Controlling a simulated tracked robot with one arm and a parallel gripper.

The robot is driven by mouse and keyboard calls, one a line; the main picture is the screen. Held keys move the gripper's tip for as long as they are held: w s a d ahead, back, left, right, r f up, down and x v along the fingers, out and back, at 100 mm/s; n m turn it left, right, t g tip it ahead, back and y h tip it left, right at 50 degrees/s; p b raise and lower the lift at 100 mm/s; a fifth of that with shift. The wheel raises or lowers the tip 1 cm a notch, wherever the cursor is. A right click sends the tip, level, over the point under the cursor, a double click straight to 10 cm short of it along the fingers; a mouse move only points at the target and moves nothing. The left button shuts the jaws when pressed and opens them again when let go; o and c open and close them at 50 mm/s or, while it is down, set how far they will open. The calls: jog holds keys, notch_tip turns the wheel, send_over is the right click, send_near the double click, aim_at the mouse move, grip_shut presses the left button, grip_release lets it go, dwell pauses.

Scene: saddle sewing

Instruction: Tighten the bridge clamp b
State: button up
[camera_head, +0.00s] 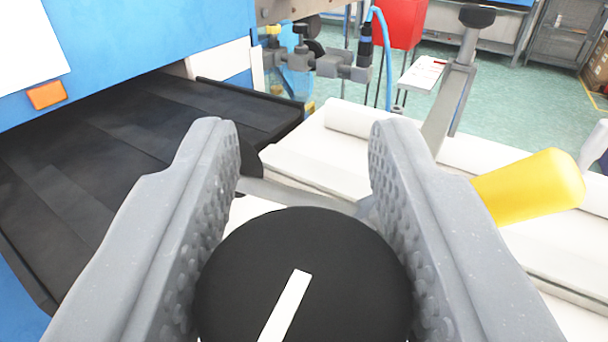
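A round black knob (300,270) with a white stripe on its top is at the bottom centre, apparently the knob of bridge clamp b; no label shows. The stripe slants from lower left to upper right. My gripper (305,150) has its two grey, bumpy fingers on either side of the knob. Both pads appear to touch its sides. The knob's lower edge is cut off by the frame, and what lies beneath it is hidden. A grey bar (300,194) runs behind the knob between the fingers.
A yellow handle (530,187) sticks out beside the right finger. A grey post with a black top (478,17) stands behind. White padded rolls (350,120) lie beyond the gripper. A blue machine (150,50) with a dark bed (110,130) fills the left.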

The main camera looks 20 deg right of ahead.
jog(key=o, duration=0.3)
jog(key=shift+s+a+f, duration=0.1)
jog(key=shift+s+a, duration=0.2)
jog(key=shift+s, duration=0.35)
jog(key=shift+v, duration=0.8)
jog(key=shift+p+v, duration=1.05)
jog(key=shift+v, duration=4.3)
jog(key=shift+d, duration=0.1)
